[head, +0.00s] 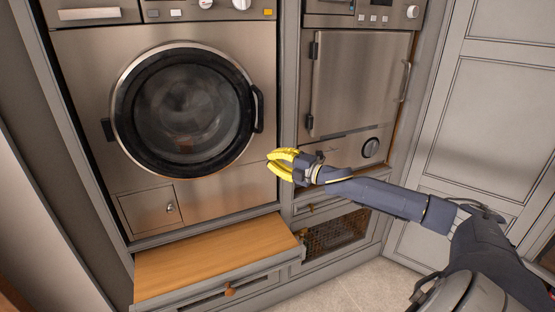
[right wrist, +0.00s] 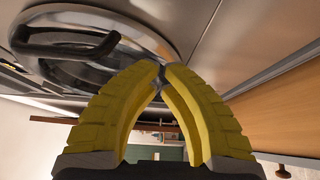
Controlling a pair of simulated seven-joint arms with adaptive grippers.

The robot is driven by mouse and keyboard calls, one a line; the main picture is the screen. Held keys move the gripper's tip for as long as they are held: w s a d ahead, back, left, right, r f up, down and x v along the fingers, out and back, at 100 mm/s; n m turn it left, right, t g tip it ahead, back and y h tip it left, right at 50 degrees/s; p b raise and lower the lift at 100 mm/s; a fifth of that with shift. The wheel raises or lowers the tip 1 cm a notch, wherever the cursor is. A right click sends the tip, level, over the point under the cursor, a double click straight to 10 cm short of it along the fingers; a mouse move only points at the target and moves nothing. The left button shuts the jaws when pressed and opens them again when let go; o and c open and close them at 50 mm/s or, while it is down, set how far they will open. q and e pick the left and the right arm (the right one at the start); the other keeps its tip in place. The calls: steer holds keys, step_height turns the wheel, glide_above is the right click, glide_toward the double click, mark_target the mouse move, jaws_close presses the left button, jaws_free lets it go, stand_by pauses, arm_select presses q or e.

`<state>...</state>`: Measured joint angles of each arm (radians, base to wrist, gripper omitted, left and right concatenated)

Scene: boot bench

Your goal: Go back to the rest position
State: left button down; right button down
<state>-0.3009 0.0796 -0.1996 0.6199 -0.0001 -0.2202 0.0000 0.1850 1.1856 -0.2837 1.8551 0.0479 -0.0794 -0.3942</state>
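My right gripper (head: 270,163) has yellow fingers and hangs in front of the appliances, just right of the round washer door and above the wooden bench top. In the right wrist view its two curved fingers (right wrist: 160,70) meet at the tips, with nothing seen between them. My right arm reaches in from the lower right. My left gripper is in neither view.
The washer's round door (head: 185,110) is closed, with a dark handle (head: 257,108). A wooden bench top (head: 210,255) juts out below, above a drawer knob (head: 229,289). A closed steel oven-like door (head: 357,83) and a wire-mesh compartment (head: 335,233) stand right.

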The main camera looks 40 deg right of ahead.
steer(key=shift+s+d, duration=0.3)
steer(key=shift+d, duration=0.25)
